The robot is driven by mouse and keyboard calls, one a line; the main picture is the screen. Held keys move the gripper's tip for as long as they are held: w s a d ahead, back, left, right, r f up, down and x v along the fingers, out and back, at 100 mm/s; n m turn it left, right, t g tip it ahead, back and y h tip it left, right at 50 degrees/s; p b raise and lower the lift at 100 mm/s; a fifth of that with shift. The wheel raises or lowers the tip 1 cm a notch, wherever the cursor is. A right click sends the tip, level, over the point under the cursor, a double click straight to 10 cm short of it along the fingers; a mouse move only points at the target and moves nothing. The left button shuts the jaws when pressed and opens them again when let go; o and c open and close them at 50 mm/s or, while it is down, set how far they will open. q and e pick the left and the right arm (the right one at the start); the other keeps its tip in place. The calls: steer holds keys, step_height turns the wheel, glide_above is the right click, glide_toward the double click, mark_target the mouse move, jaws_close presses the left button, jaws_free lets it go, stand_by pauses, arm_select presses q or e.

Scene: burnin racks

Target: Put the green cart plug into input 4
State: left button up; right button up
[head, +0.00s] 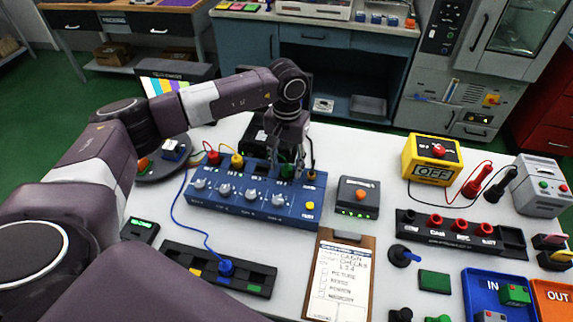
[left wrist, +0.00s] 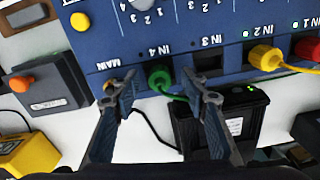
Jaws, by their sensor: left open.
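The green cart plug (left wrist: 160,78) sits at the socket under the IN 4 label on the blue switcher box (left wrist: 125,30), and appears seated in it. Its green cable hangs off toward the black box behind. My left gripper (left wrist: 160,88) is open, with one finger on each side of the plug and visible gaps between. In the head view the left gripper (head: 287,150) reaches down over the back edge of the blue box (head: 250,203), and the green plug (head: 287,171) shows just below it. My right gripper is not in view.
A yellow plug (left wrist: 265,58) at IN 2 and a red plug (left wrist: 306,48) at IN 1 stand beside an empty IN 3 socket (left wrist: 210,62). A dark box with an orange button (head: 358,197) is right of the switcher. A clipboard (head: 340,275) lies in front.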

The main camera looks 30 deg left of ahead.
arm_select(q)
step_height(320, 180, up, 12)
steer(key=shift+f, duration=0.25)
stand_by(0.5)
